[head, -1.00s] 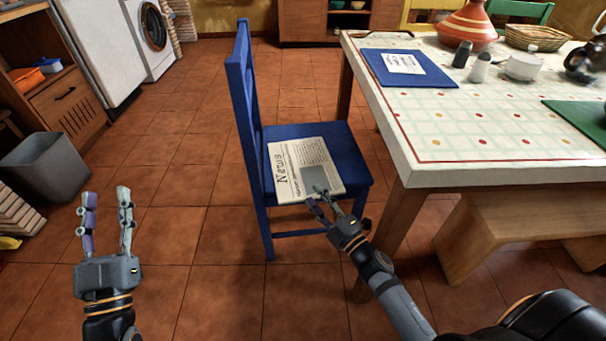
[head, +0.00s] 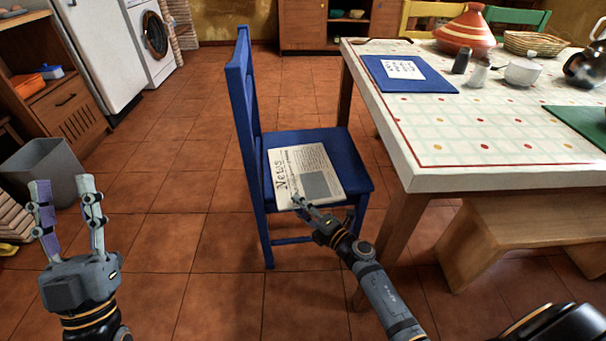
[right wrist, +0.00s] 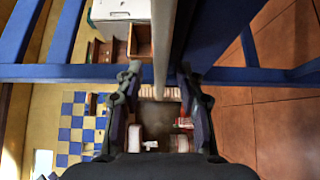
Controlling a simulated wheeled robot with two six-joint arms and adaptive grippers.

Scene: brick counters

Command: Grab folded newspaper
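The folded newspaper (head: 308,170), headed "News", lies flat on the seat of the blue chair (head: 345,160). My right gripper (head: 300,203) is at the newspaper's near edge, by its left corner, with the hand turned on its side. In the right wrist view, my right gripper (right wrist: 158,82) has its fingers apart. A thin pale strip (right wrist: 162,45), apparently the newspaper seen edge-on, runs between them, with gaps showing on both sides. I cannot tell how deep the edge reaches in. My left gripper (head: 64,184) is open and empty over the floor at the left.
The chair's backrest (head: 240,110) rises left of the newspaper. A tiled table (head: 440,180) stands to the right, with a wooden bench (head: 500,235) under it. A grey bin (head: 45,165) is behind my left gripper. The floor left of the chair is clear.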

